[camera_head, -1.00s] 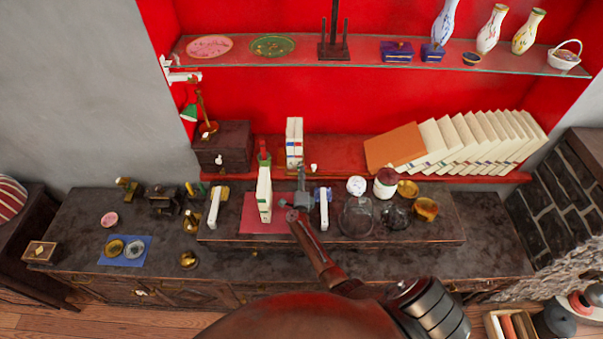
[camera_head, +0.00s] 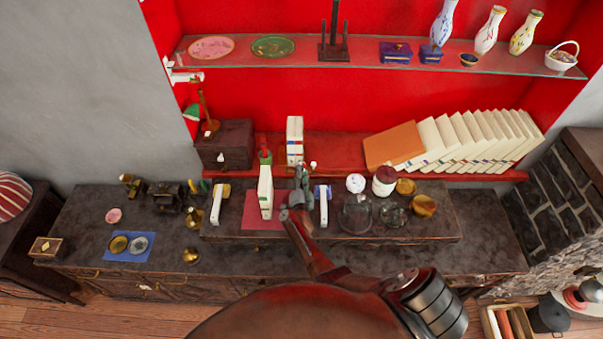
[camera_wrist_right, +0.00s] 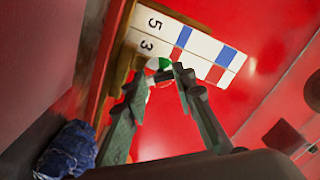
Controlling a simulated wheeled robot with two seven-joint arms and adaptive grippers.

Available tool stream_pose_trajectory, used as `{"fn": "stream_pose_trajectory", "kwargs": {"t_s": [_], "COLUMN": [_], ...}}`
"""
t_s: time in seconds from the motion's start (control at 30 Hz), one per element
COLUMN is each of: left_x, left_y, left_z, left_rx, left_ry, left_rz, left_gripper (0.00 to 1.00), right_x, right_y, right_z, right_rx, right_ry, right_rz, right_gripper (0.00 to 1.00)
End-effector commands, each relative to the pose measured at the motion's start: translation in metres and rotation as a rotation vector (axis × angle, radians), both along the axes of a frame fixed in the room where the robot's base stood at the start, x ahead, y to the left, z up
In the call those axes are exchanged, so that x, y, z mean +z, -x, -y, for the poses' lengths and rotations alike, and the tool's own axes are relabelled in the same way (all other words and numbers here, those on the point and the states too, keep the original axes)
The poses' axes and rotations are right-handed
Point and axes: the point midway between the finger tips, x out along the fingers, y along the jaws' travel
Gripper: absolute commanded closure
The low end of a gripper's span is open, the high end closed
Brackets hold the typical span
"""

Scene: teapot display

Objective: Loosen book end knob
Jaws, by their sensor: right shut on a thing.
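Two cream volumes (camera_wrist_right: 180,48) marked 5 and 3, with blue and red bands, stand against a brass-coloured book end (camera_wrist_right: 124,70) in the right wrist view. A small round knob (camera_wrist_right: 158,64), white with green and red, sits at its edge. My right gripper (camera_wrist_right: 164,76) is shut on the knob, its two fingertips at the knob's sides. In the head view the volumes (camera_head: 294,138) stand upright on the red shelf, and my right gripper (camera_head: 304,170) is just in front and to their right. My left gripper is not in view.
Below stands a dark sideboard (camera_head: 80,225) with a raised platform holding a cream upright piece (camera_head: 265,190) and glass jars (camera_head: 357,213). Leaning books (camera_head: 480,140) fill the shelf at right. A glass shelf (camera_head: 350,67) with vases runs above.

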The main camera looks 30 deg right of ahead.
Motion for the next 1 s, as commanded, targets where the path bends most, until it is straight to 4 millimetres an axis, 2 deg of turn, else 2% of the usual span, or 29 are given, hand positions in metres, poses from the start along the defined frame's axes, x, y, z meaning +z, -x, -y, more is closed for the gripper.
{"fn": "stream_pose_trajectory", "kwargs": {"t_s": [0.57,0.6,0.83,1.0], "left_x": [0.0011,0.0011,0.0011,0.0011], "left_y": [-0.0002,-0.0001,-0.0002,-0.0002], "left_z": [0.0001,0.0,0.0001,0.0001], "left_rx": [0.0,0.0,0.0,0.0], "left_ry": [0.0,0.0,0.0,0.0], "left_rz": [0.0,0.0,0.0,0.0], "left_gripper": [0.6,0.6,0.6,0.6], "right_x": [-0.0003,-0.0003,-0.0001,0.0], "right_y": [0.0004,0.0003,0.0002,0.0001], "right_z": [0.0006,0.0007,0.0005,0.0004], "right_rx": [-0.001,-0.001,-0.001,-0.001], "right_ry": [0.031,0.031,0.031,0.031], "right_rz": [-0.019,-0.019,-0.019,-0.018], "right_gripper": [1.0,0.75,0.59,0.58]}}
